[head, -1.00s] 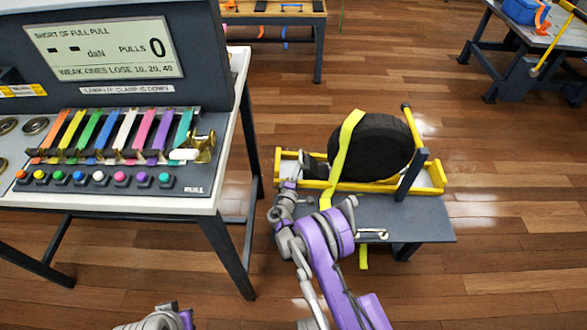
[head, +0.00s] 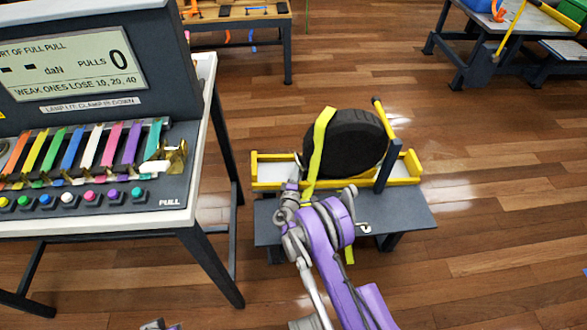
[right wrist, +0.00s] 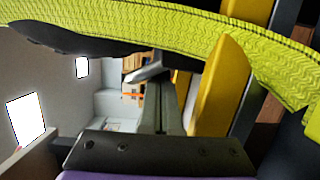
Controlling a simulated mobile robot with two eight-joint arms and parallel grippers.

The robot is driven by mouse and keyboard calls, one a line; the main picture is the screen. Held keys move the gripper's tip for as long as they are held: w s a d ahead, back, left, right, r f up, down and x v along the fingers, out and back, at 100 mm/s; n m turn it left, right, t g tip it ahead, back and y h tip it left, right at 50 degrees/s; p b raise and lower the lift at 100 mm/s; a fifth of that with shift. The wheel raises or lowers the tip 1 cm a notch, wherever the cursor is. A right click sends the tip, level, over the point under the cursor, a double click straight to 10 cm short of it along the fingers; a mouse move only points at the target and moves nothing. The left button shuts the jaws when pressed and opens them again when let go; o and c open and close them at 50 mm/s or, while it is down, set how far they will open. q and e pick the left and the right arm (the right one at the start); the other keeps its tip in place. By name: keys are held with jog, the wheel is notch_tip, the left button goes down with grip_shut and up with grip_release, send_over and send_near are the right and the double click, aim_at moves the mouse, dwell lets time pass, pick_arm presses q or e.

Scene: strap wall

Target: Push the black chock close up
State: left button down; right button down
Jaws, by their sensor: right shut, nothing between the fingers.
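The black wheel (head: 352,142) stands upright in a yellow-railed tray (head: 398,172), with a yellow-green strap (head: 318,150) over its left part. My right gripper (head: 296,170) is at the tray's left end, left of the wheel and strap. It is shut and empty. In the right wrist view its dark fingers (right wrist: 165,100) point ahead, beside a yellow rail (right wrist: 222,85) and below the strap (right wrist: 150,28). I cannot make out the black chock clearly now; the strap and my gripper cover the space left of the wheel.
The tray stands on a low grey bench (head: 400,212). A yellow-handled lever (head: 383,118) rises at the wheel's right. A table (head: 208,215) with a display console and coloured tabs is on the left. Wooden floor (head: 490,230) is open to the right.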

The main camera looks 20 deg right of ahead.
jog(key=shift+a, duration=0.15)
